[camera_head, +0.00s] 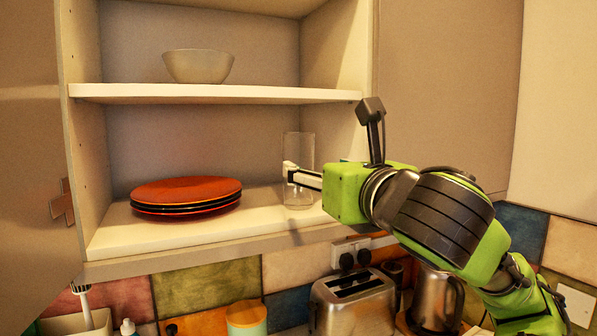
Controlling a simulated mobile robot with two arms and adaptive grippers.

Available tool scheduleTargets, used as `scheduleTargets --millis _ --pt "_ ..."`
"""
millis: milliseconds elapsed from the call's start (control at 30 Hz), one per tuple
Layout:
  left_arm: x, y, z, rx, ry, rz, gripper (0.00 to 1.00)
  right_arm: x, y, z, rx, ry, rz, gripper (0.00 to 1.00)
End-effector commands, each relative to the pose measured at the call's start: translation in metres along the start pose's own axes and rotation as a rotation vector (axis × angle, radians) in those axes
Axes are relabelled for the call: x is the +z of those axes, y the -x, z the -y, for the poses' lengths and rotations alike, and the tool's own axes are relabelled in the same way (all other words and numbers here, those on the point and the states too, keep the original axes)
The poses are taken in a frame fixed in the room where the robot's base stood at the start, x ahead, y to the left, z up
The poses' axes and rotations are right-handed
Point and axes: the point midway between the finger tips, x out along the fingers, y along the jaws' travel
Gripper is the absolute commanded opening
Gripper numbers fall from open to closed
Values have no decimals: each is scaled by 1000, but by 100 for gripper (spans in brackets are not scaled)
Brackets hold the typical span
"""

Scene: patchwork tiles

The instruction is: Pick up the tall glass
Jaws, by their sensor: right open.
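The tall glass (300,148) is clear and stands upright on the lower cabinet shelf, toward its right side. My left gripper is not in view.
A stack of red and dark plates (186,191) sits left of the glass on the lower shelf (120,238). A pale bowl (198,66) stands on the upper shelf (215,94). Below are a toaster (352,305) and a metal kettle (435,300). An open door (28,160) is at left.

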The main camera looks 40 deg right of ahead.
Motion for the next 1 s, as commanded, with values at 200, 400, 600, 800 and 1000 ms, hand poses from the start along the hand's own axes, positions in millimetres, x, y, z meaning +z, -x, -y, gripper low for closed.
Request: scheduleTargets --millis 200,400,600,800,1000 --pt "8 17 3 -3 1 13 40 2 -12 -1 2 11 -5 63" --pt "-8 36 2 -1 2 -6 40 7 -27 -2 -3 15 4 63" --pt "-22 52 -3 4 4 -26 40 4 -41 -1 2 15 -2 63" --pt "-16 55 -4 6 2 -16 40 0 -66 -3 8 6 -2 63" --pt "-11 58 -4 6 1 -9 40 -2 -80 0 5 9 -3 63"
